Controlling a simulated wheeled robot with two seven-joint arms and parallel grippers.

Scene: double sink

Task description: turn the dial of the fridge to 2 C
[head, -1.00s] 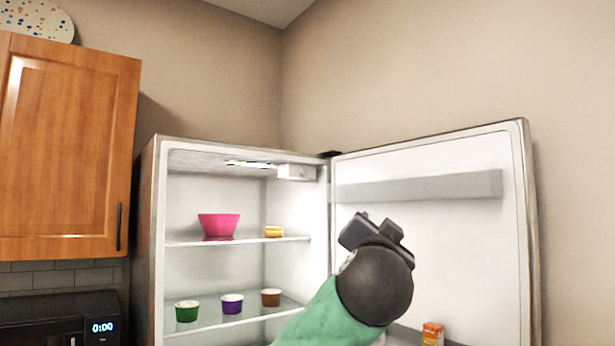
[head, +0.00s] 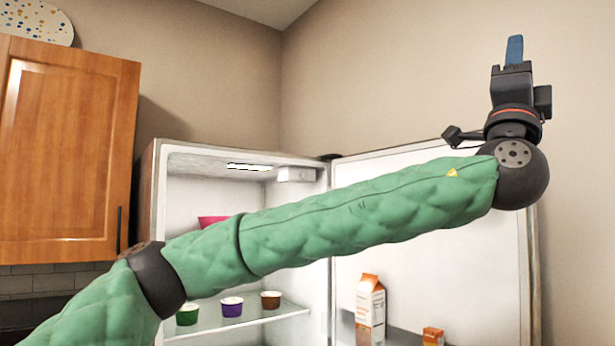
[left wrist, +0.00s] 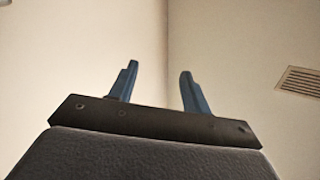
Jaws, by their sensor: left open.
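The fridge (head: 148,200) stands open in the head view, its door (head: 430,255) swung to the right. A small white box (head: 296,174), which may carry the dial, sits under the fridge ceiling at the upper right; no marks or setting can be read on it. My left gripper (head: 514,50) is raised above the top right of the door, pointing up, well away from the box. In the left wrist view its two blue fingers (left wrist: 158,85) are apart with nothing between them. My right gripper is not in view.
My left arm crosses in front of the fridge and hides much of the upper shelf and a pink bowl (head: 212,220). Several small cups, including a purple one (head: 232,306), stand on the lower shelf. A carton (head: 370,305) stands in the door. A wooden cabinet (head: 65,150) is at left.

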